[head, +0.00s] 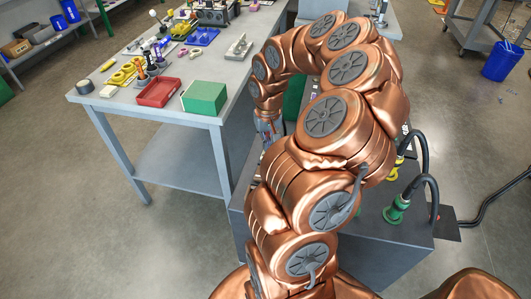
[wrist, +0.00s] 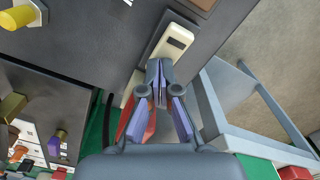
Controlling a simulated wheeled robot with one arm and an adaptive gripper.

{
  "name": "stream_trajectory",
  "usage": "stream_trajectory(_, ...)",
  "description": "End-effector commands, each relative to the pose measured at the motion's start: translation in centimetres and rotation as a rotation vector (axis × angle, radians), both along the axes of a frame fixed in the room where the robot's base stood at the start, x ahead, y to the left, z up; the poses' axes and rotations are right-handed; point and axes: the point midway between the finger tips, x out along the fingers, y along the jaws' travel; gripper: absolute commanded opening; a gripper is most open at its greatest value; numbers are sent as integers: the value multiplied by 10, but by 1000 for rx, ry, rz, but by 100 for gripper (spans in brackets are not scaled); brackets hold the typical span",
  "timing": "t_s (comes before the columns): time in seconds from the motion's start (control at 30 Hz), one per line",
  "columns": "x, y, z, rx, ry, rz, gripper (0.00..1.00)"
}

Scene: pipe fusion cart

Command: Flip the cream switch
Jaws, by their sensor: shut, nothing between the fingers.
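The cream switch (wrist: 172,42) shows in the wrist view as a long cream piece with a dark rectangle near its upper end, set on a dark plate on a grey panel. My gripper (wrist: 159,68) is shut and empty, its fingertips overlapping the lower part of the switch. I cannot tell whether they touch it. The fingers hide part of the switch, and its position is unclear. In the head view my copper arm hides the switch, and my gripper (head: 268,128) shows only partly beyond the arm.
A yellow knob (wrist: 18,18) and a purple knob (wrist: 58,137) stick out at the left of the wrist view. A red part (wrist: 136,122) lies behind the fingers. In the head view, a workbench (head: 240,72) with a red bin (head: 159,92) and green box (head: 204,98) stands left of my arm.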

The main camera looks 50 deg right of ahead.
Motion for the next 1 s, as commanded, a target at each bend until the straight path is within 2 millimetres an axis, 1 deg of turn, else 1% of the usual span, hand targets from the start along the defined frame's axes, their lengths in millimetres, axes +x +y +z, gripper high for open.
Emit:
stream_trajectory(0.4,1,-1,28,-3,-3,0,0)
stream_trajectory(1.0,0,0,65,-2,0,1,0)
